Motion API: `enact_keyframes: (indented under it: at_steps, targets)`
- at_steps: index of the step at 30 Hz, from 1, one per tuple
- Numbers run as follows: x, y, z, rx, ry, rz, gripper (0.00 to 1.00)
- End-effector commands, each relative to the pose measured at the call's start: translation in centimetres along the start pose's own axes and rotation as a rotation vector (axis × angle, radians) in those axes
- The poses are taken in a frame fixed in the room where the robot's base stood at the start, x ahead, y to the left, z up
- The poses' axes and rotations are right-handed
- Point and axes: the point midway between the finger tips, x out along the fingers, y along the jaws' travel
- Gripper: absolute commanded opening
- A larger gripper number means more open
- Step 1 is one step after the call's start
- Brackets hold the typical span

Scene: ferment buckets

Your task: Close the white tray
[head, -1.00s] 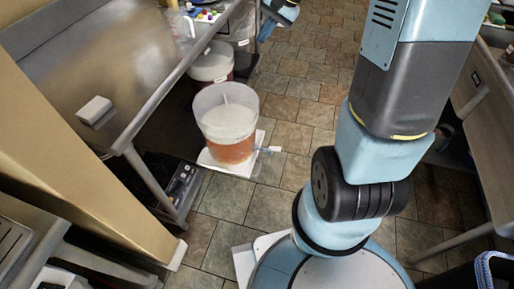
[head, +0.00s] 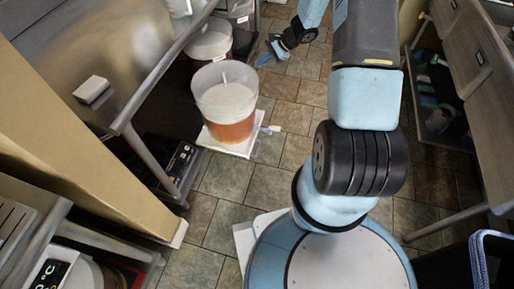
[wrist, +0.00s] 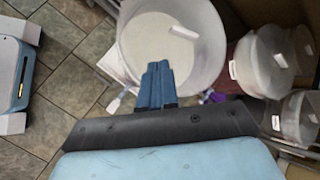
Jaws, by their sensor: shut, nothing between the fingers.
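The white tray (head: 240,149) is low near the floor, sticking out from under the steel table into the aisle. A translucent bucket (head: 226,105) with amber liquid stands upright on it, its tap pointing right. In the wrist view the bucket (wrist: 165,40) fills the upper middle, and an edge of the tray (wrist: 117,62) shows beside it. My gripper (head: 272,52) is up and to the right of the bucket in the head view. Its blue fingers (wrist: 157,82) are together and empty, overlapping the bucket's near rim in the wrist view; contact cannot be told.
More buckets (head: 210,42) stand under the steel table (head: 110,50), behind the tray. A white box (head: 91,90) lies on the tabletop. A table leg stands left of the tray. The tiled aisle (head: 290,110) to the right is clear. Another table (head: 465,90) stands at the right.

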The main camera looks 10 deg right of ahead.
Motion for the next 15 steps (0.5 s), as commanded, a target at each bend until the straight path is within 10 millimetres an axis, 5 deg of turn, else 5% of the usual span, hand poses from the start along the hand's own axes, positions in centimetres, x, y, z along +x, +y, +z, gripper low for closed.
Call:
enact_keyframes:
  at_steps: [15]
  targets:
    - [11.9,10.4,-10.9,0.385,-0.005,-0.095,0.00]
